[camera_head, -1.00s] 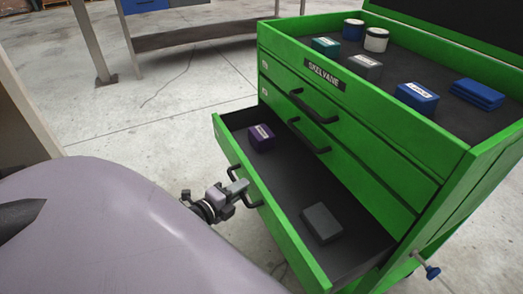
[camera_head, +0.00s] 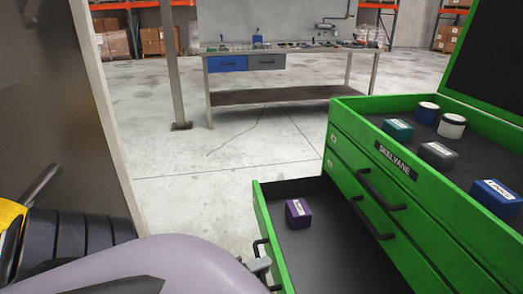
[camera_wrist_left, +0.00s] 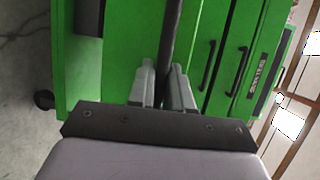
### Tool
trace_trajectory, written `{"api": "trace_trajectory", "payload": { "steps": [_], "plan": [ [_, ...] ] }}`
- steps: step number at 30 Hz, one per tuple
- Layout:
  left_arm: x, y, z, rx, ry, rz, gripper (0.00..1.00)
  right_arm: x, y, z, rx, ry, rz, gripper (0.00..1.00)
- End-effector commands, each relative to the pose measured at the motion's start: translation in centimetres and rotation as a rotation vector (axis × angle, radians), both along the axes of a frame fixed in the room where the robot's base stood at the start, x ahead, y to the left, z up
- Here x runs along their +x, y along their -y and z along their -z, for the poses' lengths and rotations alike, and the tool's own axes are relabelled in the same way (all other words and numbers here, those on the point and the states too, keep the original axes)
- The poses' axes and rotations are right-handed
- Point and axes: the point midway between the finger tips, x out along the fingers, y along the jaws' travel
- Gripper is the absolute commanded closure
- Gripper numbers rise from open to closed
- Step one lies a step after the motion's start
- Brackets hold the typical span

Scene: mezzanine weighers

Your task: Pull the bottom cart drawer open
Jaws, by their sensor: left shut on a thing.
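The green cart's bottom drawer (camera_head: 272,237) stands open, pulled well out of the cart (camera_head: 428,215), and shows its dark floor. A purple labelled box (camera_head: 298,213) lies in it near the back left. The drawer's black handle (camera_head: 261,246) is on its front panel. My left gripper (camera_head: 260,265) is at this handle, mostly hidden by my own body at the bottom edge. In the left wrist view my two grey fingers (camera_wrist_left: 163,88) are shut on the black handle bar (camera_wrist_left: 172,35), with green panels behind. My right gripper is not in view.
Two closed drawers with black handles (camera_head: 381,190) sit above. The cart top holds a teal box (camera_head: 398,129), a blue box (camera_head: 496,196) and round containers. A workbench (camera_head: 290,95) stands behind. A post (camera_head: 172,65) is left of it; bare floor lies between.

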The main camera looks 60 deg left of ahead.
Motion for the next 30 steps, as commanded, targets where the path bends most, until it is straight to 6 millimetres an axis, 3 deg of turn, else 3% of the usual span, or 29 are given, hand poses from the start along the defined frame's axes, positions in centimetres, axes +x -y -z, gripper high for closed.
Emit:
{"api": "trace_trajectory", "payload": {
  "steps": [11,24,30],
  "plan": [
    [-0.2,0.0,0.0,-0.001,-0.001,0.0,0.75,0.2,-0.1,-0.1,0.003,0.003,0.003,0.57],
    [-5.9,0.1,-1.1,-0.002,-0.003,-0.002,0.75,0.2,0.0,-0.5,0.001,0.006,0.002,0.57],
    [-7.0,0.1,-1.3,-0.001,-0.001,0.001,0.75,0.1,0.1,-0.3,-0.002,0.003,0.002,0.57]
  ]
}}
